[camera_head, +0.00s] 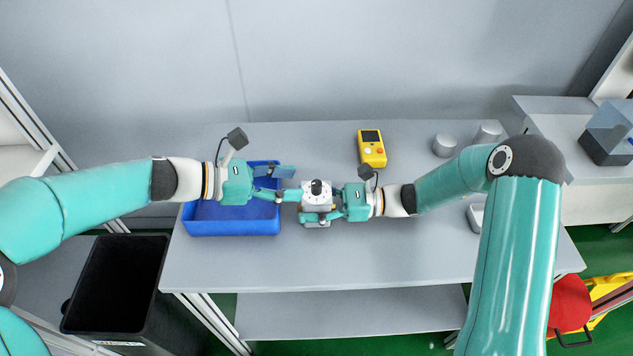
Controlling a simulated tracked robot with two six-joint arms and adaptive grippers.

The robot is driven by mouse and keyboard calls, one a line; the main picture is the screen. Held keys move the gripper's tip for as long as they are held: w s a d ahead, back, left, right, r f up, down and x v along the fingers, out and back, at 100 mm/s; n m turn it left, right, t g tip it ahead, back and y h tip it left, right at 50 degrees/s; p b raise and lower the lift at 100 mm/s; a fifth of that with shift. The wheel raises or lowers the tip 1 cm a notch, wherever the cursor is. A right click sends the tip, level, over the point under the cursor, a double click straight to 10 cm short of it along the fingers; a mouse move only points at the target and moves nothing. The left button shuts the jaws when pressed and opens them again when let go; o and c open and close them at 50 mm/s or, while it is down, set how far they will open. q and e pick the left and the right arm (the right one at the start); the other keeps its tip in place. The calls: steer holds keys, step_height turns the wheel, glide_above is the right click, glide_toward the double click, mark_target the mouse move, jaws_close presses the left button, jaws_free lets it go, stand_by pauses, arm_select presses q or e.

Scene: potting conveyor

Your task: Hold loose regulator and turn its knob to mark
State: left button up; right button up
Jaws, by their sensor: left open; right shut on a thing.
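The regulator (318,203) is a small whitish block with a dark round knob (316,187) on top. It is near the middle of the table (350,262), just right of the blue bin. My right gripper (329,203) comes in from the right and is shut on the regulator's body. My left gripper (284,183) is open to the left of the regulator, its fingers over the bin's right side and pointing toward the regulator. The mark on the knob is too small to make out. I cannot tell whether the regulator touches the table.
A blue bin (232,228) stands at the left of the table under my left gripper. A yellow handheld device (372,155) lies behind the regulator. Two grey cylinders (444,146) stand at the back right. A black bin (115,290) is on the left below. The table's front is clear.

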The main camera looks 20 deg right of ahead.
mark_target(316, 182)
arm_select(q)
steer(key=x, duration=0.6)
steer(key=shift+d+f, duration=0.1)
steer(key=shift+d, duration=0.15)
jaws_close()
